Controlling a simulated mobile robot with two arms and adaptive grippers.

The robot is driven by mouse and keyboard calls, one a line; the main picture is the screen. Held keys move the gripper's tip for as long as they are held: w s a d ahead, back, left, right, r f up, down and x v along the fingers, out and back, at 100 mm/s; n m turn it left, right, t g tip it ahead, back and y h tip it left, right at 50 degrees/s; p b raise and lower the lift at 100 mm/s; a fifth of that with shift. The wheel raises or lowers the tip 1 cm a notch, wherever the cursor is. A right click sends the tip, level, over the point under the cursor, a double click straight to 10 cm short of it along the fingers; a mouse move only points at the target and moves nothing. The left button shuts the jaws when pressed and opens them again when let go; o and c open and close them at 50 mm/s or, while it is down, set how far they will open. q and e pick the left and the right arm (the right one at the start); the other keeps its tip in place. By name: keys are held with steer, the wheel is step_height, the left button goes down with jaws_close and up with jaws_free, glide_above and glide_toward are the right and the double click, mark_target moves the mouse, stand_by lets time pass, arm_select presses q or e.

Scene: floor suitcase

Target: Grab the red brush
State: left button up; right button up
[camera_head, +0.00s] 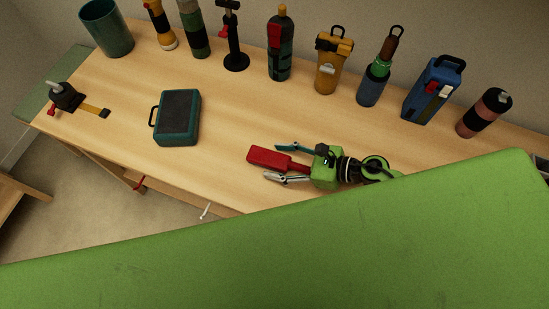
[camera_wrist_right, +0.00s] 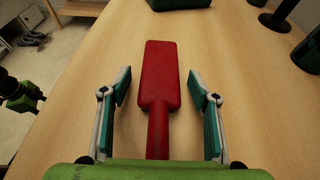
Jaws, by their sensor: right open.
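The red brush (camera_head: 263,158) lies on the wooden table near its front edge, with its broad end pointing left in the head view. My right gripper (camera_head: 274,163) is open, with one finger on each side of the brush. In the right wrist view the brush (camera_wrist_right: 160,72) runs lengthwise between the two teal-padded fingers of the gripper (camera_wrist_right: 161,88). There is a visible gap on both sides, so neither finger touches it. The near end of its handle is hidden behind the green gripper body. My left gripper's fingers are not seen.
A teal case (camera_head: 178,118) lies on the table (camera_head: 235,105) left of the brush. Several bottles and tools, including a yellow container (camera_head: 326,68) and a blue box (camera_head: 430,92), line the back. A black item with a strap (camera_head: 68,97) is at the left end.

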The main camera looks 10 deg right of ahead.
steer(key=shift+c, duration=0.5)
steer(key=c, duration=1.2)
